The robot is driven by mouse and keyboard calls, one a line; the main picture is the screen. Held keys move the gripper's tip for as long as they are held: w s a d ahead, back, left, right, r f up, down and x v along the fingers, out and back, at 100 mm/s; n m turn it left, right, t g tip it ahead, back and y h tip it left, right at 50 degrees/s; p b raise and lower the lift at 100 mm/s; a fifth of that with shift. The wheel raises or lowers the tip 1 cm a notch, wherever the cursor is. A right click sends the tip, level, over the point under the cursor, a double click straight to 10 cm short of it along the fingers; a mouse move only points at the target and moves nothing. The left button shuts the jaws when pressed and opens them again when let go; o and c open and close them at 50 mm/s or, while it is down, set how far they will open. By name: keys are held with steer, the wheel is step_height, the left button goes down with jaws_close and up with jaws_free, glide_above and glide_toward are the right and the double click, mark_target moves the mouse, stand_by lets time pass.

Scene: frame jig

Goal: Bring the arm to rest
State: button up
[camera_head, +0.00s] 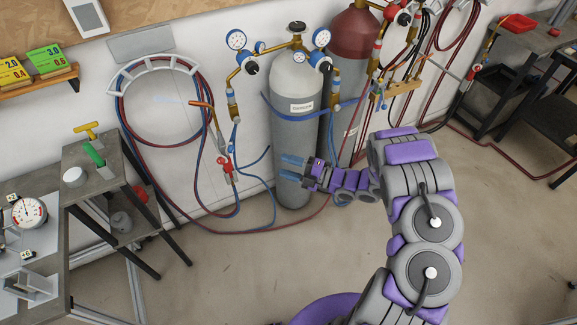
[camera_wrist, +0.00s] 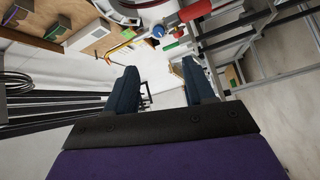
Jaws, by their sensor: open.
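My gripper (camera_head: 291,168) is at the end of my grey and purple arm, which reaches up from the lower right in the head view. Its blue fingers point left, in front of the grey gas cylinder (camera_head: 296,110) as seen from the head; I cannot tell the gap to it. In the wrist view my gripper (camera_wrist: 163,82) shows two dark blue fingers spread apart with nothing between them. The fingers are open and empty.
A red-topped cylinder (camera_head: 354,45) stands beside the grey one. Hoses (camera_head: 122,115) hang on the wall at left. A small side table (camera_head: 88,150) and a bench with a dial gauge (camera_head: 28,212) stand at left. A dark table (camera_head: 515,60) is at right. The floor (camera_head: 230,270) is clear.

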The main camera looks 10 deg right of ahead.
steer(key=w+d+r+m+t+h, duration=0.1)
steer(key=w+d+r+m+h, duration=0.25)
steer(key=d+h, duration=0.3)
steer(key=w+d+r+m+t+h, duration=0.1)
steer(key=w+d+r+m+h, duration=0.1)
steer(key=w+d+m+h, duration=0.45)
steer(key=s+d+r+m+g+h, duration=0.3)
steer(key=s+d+r+m+h, duration=0.35)
steer(key=s+d+r, duration=0.35)
steer(key=s+a+r+m+g+y, duration=0.1)
steer(key=s+a+m+g, duration=0.2)
steer(key=s+a, duration=0.4)
steer(key=s+a+r+m+g+y, duration=0.1)
steer(key=s+a, duration=0.6)
steer(key=s, duration=1.3)
steer(key=s+a+r+m+g+y, duration=0.1)
steer(key=s+a+r+m+g, duration=0.2)
steer(key=s, duration=1)
steer(key=a+m+g, duration=0.3)
steer(key=shift+s+a, duration=0.25)
steer(key=shift+a, duration=0.15)
steer(key=shift+r+m, duration=0.1)
steer(key=shift+m, duration=0.15)
